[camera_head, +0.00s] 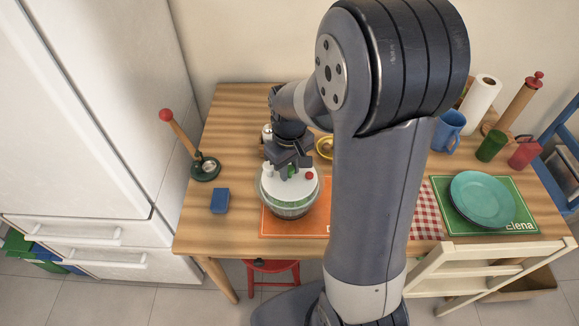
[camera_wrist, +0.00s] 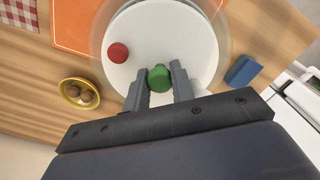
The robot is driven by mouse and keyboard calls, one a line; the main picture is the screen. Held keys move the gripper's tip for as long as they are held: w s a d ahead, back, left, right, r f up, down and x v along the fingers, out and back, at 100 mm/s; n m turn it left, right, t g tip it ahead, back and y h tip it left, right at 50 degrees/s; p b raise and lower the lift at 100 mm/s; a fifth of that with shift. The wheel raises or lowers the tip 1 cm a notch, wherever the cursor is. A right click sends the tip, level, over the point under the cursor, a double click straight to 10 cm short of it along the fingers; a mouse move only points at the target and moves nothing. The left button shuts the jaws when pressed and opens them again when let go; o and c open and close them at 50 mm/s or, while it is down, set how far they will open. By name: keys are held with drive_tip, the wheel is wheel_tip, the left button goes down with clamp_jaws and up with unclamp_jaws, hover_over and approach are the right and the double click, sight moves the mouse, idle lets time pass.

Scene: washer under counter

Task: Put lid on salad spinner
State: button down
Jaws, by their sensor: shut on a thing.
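The white lid (camera_head: 282,188) has a red knob near its edge and a green knob in the middle. My gripper (camera_head: 290,172) points down over it and is shut on the green knob; the wrist view shows the knob (camera_wrist: 159,77) between the two fingers. The clear salad spinner bowl (camera_head: 288,209) is directly below the lid, on an orange placemat, with green contents showing. In the wrist view the lid (camera_wrist: 140,45) lies within the bowl's clear rim (camera_wrist: 223,50). I cannot tell whether the lid touches the rim.
A blue block (camera_head: 220,201) is left of the bowl, near a red-topped wooden stick in a dark green base (camera_head: 205,169). A yellow bowl (camera_wrist: 79,94) with brown items is close by. A teal plate (camera_head: 482,198) and cups are at the right. A white fridge stands left.

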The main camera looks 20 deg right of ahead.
drive_tip(key=c, duration=1.1)
unclamp_jaws()
drive_tip(key=shift+o, duration=0.3)
drive_tip(key=o, duration=0.4)
drive_tip(key=shift+r+p, duration=2.9)
drive_tip(key=shift+r, duration=0.65)
drive_tip(key=shift+c, duration=0.3)
clamp_jaws()
